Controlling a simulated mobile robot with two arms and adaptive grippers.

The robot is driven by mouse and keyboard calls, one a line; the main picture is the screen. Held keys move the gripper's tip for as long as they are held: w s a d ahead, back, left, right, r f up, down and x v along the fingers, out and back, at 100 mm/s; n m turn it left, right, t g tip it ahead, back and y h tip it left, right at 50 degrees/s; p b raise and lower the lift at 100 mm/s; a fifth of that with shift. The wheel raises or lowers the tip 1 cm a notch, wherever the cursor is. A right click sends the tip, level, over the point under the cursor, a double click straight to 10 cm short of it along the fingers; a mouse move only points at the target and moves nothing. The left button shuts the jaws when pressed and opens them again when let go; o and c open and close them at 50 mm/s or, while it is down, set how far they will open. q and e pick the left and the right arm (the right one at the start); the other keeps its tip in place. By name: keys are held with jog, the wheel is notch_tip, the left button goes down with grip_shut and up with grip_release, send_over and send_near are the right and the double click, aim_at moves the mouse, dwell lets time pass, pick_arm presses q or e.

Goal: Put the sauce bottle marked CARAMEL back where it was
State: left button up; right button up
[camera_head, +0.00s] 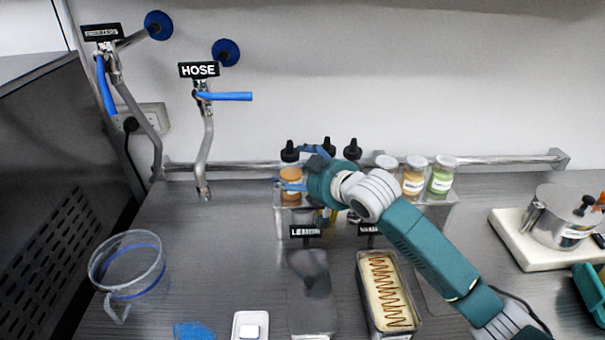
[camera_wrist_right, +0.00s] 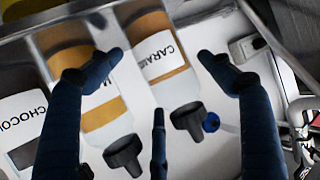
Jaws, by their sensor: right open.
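The CARAMEL bottle (camera_wrist_right: 158,60) has a clear body, amber sauce, a white label and a black cap. In the head view it appears to be the leftmost black-capped bottle (camera_head: 290,173), upright on the metal rack (camera_head: 437,198). My right gripper (camera_head: 296,170) is at this bottle, its blue fingers close around it. In the wrist view the open right gripper (camera_wrist_right: 160,85) has its fingers spread on both sides of the CARAMEL bottle, with visible gaps. A bottle with a half-hidden label (camera_wrist_right: 105,112) and a CHOCOLATE bottle (camera_wrist_right: 25,120) stand beside it. My left gripper is out of view.
Jars (camera_head: 414,175) stand on the rack's right part. In front are a LEMON sign (camera_head: 305,231) and a filled pan (camera_head: 387,290). A clear pitcher (camera_head: 127,265) stands left, below the HOSE pipe (camera_head: 208,150). A pot (camera_head: 560,217) stands right.

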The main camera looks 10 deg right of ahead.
jog(key=b+v, duration=0.2)
jog(key=v, duration=1)
